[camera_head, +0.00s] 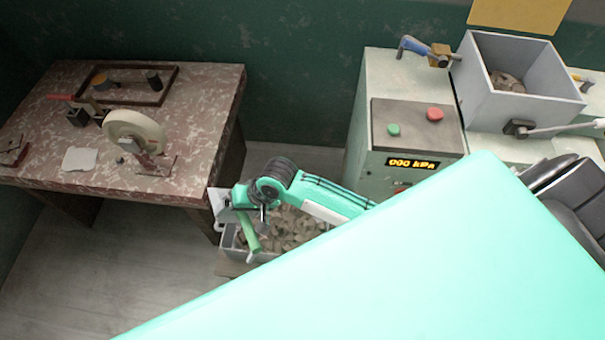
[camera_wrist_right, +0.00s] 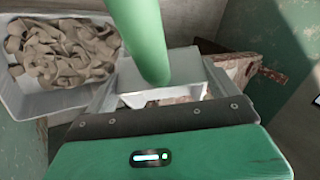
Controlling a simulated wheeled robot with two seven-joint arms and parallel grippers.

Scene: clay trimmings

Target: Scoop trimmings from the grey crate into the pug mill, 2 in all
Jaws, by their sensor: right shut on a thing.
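The grey crate (camera_head: 237,257) stands on the floor in the middle of the head view, heaped with tan trimmings (camera_head: 290,230). It also shows at the upper left of the wrist view (camera_wrist_right: 62,100). My right gripper (camera_head: 243,214) is over the crate's left end, shut on a green handle (camera_head: 251,238), which looks like the scoop's. The handle crosses the top of the wrist view (camera_wrist_right: 140,38). My left gripper is out of view.
A speckled table (camera_head: 195,110) stands at the left with a pale wheel (camera_head: 137,132) and a dark tray (camera_head: 170,73). The mill has a control panel (camera_head: 415,115) reading 000 kPa and a lever (camera_head: 565,128) by the hopper. Floor is clear left of the crate.

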